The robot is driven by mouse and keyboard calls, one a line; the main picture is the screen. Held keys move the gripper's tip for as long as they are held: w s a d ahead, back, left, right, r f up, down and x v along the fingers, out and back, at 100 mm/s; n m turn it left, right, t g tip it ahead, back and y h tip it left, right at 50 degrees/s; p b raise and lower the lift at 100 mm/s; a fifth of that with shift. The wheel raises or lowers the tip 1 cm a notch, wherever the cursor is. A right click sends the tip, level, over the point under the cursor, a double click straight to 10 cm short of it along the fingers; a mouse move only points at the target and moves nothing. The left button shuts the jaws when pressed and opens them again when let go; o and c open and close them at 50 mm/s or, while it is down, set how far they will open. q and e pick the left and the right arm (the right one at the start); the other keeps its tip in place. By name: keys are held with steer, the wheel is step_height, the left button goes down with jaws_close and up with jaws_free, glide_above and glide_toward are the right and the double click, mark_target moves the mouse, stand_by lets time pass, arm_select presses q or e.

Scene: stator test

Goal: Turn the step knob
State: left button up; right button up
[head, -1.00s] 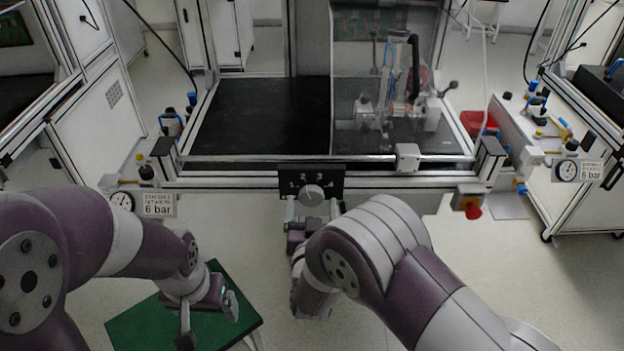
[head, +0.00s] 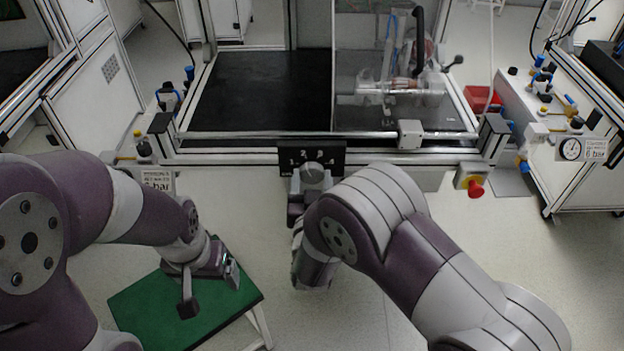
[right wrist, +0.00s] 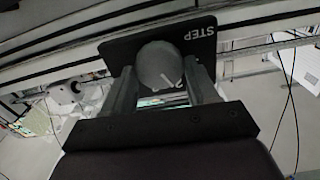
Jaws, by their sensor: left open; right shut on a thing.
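The step knob (head: 313,174) is a round grey knob on a black plate (head: 290,158) with white numbers, fixed to the front rail of the test bench. The fingers are shut on the knob's sides. In the head view my right gripper is at the knob, its fingers mostly hidden by the knob and my arm. My left gripper (head: 212,290) is open and empty above a green-topped table, far from the knob.
The green table (head: 150,305) stands at the lower left. The bench has a clear guard (head: 372,60) over a fixture and a horizontal rail (head: 250,135). A red and yellow emergency stop (head: 474,187) hangs right of the knob. The floor between is clear.

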steer(key=n+p, duration=0.2)
steer(key=n, duration=0.2)
steer(key=shift+r, duration=0.1)
steer(key=shift+a+n+p, duration=0.15)
steer(key=shift+n+p, duration=0.9)
steer(key=shift+n, duration=1.25)
steer(key=shift+f, duration=0.2)
steer(key=o, duration=1.1)
steer(key=shift+c, duration=0.2)
